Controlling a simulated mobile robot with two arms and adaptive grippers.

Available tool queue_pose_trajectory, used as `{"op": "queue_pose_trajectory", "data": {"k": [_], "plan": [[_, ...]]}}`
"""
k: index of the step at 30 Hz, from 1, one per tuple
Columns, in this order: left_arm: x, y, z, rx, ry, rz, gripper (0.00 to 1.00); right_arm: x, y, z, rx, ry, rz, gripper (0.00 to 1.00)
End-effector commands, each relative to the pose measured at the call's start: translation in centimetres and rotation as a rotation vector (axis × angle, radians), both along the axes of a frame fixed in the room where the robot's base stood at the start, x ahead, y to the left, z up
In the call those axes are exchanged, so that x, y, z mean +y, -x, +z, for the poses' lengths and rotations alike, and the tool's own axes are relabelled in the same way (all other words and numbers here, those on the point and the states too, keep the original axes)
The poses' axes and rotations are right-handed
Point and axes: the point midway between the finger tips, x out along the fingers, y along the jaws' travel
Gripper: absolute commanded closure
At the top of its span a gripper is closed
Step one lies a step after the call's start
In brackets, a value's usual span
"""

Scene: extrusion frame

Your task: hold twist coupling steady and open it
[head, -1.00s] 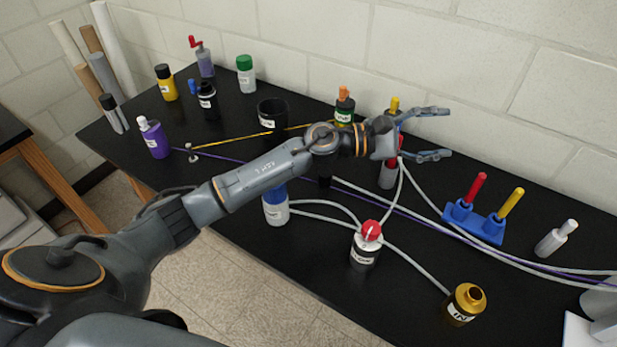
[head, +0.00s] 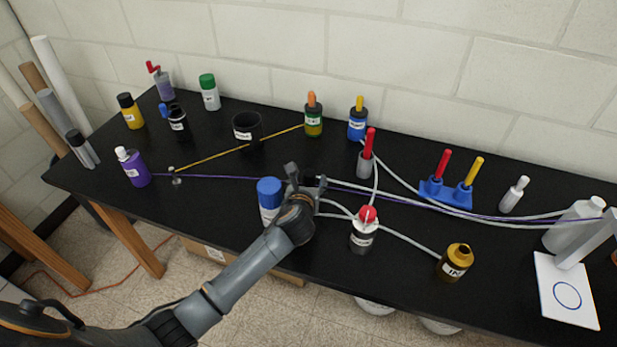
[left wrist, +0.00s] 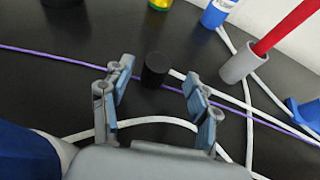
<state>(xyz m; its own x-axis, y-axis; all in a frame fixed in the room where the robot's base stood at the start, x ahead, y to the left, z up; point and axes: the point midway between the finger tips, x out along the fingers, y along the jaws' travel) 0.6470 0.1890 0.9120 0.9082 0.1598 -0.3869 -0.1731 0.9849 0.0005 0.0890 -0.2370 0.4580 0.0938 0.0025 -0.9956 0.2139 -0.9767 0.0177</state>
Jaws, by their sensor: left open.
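A short black cylinder (left wrist: 155,70), which looks like the twist coupling, stands on the black table in the left wrist view. A white hose runs off to the right from beside it. In the head view it is mostly hidden by my left gripper (head: 307,179). In the left wrist view the left gripper (left wrist: 158,88) is open, with one finger on either side in front of the cylinder. The cylinder shows in the gap near the fingertips; I cannot tell whether a finger touches it. My right gripper is not in view.
A blue-capped white bottle (head: 269,196) stands close left of the gripper. A red-topped bottle (head: 365,232) stands to its right. White hoses and a purple cord cross the table. A grey holder with a red handle (head: 367,155) and a blue stand (head: 446,194) are farther right.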

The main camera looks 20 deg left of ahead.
Motion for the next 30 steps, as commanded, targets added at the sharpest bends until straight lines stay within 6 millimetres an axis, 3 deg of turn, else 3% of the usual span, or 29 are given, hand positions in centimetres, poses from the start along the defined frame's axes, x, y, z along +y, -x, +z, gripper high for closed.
{"op": "queue_pose_trajectory", "data": {"k": [12, 22, 23, 28, 30], "plan": [[0.8, -4.2, -1.9, -0.002, 0.0, -0.002, 0.4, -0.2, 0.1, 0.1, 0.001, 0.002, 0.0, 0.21], [1.0, -4.8, -2.1, -0.004, -0.001, -0.002, 0.4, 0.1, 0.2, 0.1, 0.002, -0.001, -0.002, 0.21], [1.0, -4.8, -2.1, -0.003, -0.001, -0.002, 0.42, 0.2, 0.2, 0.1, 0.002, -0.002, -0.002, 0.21], [1.0, -4.8, -2.1, -0.003, -0.001, -0.002, 0.76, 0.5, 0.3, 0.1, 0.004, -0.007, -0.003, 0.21], [1.0, -4.8, -2.1, -0.003, -0.001, -0.002, 0.82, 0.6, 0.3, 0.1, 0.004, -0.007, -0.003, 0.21]]}}
